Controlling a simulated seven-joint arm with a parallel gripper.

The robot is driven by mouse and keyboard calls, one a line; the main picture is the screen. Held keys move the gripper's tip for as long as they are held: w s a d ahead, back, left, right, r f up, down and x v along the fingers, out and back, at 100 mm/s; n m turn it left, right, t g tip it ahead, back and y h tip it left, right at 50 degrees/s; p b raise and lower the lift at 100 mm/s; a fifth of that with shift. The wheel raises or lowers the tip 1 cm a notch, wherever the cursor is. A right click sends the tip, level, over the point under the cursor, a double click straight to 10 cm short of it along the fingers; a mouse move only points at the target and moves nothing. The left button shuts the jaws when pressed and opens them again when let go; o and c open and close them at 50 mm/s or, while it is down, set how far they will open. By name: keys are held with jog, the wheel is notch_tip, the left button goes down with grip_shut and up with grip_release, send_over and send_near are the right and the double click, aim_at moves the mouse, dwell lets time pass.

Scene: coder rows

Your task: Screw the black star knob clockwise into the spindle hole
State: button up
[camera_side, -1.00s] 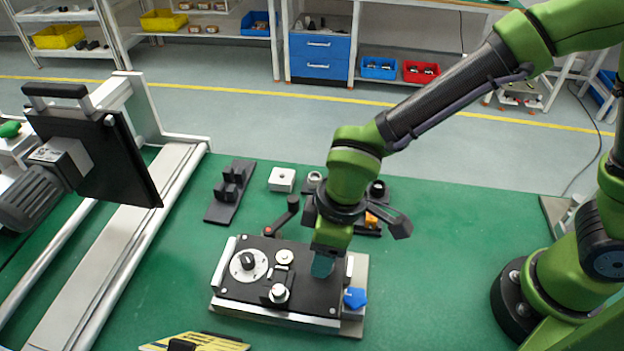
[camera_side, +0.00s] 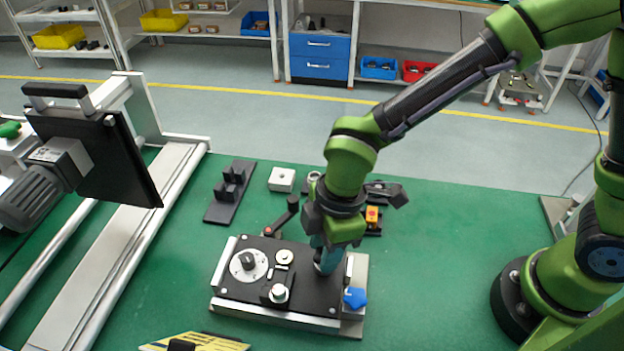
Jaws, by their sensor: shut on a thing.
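My gripper (camera_side: 325,258) points down at the right part of the black panel (camera_side: 312,300) of a device on the green table. Its teal fingers are shut low over the panel. The black star knob is between them and almost fully hidden. The spindle hole is hidden under the gripper, so I cannot tell how deep the knob sits or whether it is level.
The panel also carries a black dial knob (camera_side: 247,261) and a white-topped knob (camera_side: 279,293). A blue star knob (camera_side: 355,298) lies at its right edge. A black block stand (camera_side: 230,190) and a white block (camera_side: 282,179) stand behind. Table right is clear.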

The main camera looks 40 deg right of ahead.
grip_shut()
jog(key=m, duration=0.5)
jog(key=shift+t, duration=0.4)
jog(key=m+h, duration=0.1)
jog(key=m, duration=0.6)
jog(key=shift+m+t, duration=0.3)
jog(key=o, duration=1.1)
grip_release()
jog(key=shift+c, duration=0.2)
